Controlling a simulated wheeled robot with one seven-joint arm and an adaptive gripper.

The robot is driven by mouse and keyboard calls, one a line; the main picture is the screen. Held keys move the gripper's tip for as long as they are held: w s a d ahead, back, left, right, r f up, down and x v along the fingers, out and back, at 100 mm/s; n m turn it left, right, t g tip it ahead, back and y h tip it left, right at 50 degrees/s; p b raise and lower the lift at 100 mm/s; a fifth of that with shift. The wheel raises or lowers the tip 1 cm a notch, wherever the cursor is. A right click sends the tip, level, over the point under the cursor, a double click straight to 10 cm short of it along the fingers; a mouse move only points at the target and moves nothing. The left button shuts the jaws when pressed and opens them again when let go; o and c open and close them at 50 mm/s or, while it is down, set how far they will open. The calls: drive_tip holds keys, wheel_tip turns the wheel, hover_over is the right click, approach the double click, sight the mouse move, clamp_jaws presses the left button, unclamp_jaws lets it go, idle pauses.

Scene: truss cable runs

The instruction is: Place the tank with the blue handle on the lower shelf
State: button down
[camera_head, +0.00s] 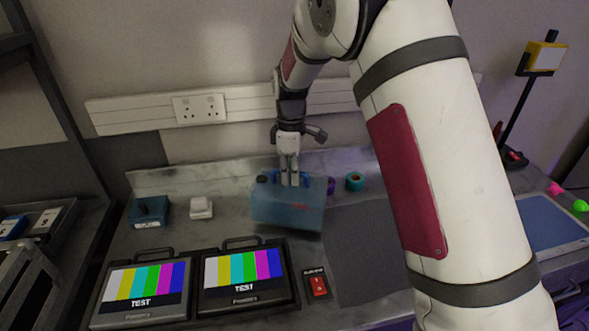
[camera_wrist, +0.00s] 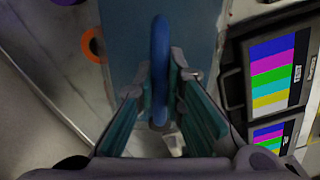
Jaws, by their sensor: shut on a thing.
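The tank (camera_head: 287,212) is a translucent blue container with a dark cap, on or just above the grey workbench near its back; I cannot tell if it touches. Its blue handle (camera_wrist: 159,60) runs between my fingers in the wrist view. My gripper (camera_head: 289,180) points down from above and is shut on that handle. In the wrist view my gripper (camera_wrist: 160,90) has a finger on each side of the handle. At the far left, a dark rack (camera_head: 62,100) with shelf levels is partly in view; I cannot tell which is the lower shelf.
Two test-screen monitors (camera_head: 143,290) (camera_head: 243,278) lie in front of the tank. A red switch box (camera_head: 318,286), a teal box (camera_head: 149,212), a white block (camera_head: 201,208) and a teal tape roll (camera_head: 355,181) are nearby. My arm hides part of the bench's right side.

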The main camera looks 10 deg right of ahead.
drive_tip(key=shift+f, duration=1.15)
drive_tip(key=c, duration=1.7)
unclamp_jaws()
drive_tip(key=shift+f, duration=0.2)
drive_tip(key=shift+r, duration=0.2)
wheel_tip(320, 180, up, 11)
drive_tip(key=shift+b, duration=0.8)
drive_tip(key=shift+r, duration=0.8)
